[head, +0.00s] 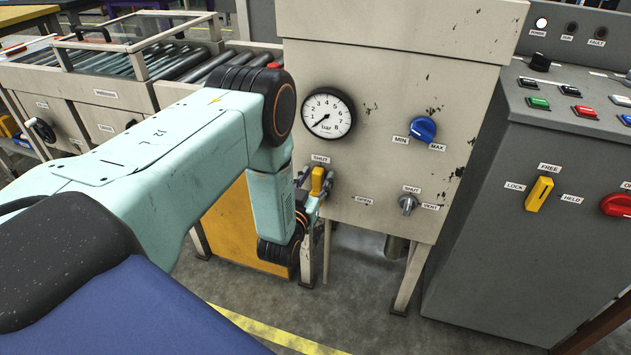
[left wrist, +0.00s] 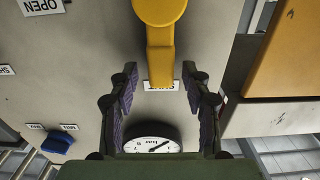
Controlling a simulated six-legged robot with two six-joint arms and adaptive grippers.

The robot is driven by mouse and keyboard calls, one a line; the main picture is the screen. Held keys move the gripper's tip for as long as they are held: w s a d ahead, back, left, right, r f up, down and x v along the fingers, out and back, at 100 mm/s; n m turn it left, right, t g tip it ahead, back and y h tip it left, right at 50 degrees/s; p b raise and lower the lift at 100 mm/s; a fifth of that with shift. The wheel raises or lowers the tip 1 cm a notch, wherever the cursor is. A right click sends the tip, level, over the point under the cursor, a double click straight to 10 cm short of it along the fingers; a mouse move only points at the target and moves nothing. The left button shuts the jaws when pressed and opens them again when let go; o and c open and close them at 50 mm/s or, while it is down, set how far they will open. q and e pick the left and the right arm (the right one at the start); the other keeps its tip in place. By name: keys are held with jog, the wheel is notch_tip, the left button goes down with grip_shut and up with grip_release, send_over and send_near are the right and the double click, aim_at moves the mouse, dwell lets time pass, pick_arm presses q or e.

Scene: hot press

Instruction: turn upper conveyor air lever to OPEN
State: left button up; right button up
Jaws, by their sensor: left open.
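The yellow air lever (head: 318,180) is on the grey press cabinet, below the pressure gauge. It points up at the SHUT label (head: 320,159); the OPEN label (head: 363,201) is to its lower right. In the left wrist view the lever (left wrist: 161,48) shows upside down, its tip over the SHUT label. My left gripper (head: 312,195) is open at the lever, partly hidden by my arm. In the left wrist view its fingers (left wrist: 160,80) stand on either side of the lever's tip, with a gap on each side. My right gripper is not in view.
The gauge (head: 328,113), a blue MIN/MAX knob (head: 423,129) and a grey SHUT/VENT valve (head: 408,204) are on the same panel. A control console (head: 520,200) stands at the right. A roller conveyor (head: 140,65) is behind my left arm. A yellow-orange box (head: 235,225) stands beside the press leg.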

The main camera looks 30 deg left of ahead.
pick_arm(q)
jog(key=shift+w+a, duration=0.1)
jog(key=shift+c, duration=0.4)
grip_shut()
dwell(0.3)
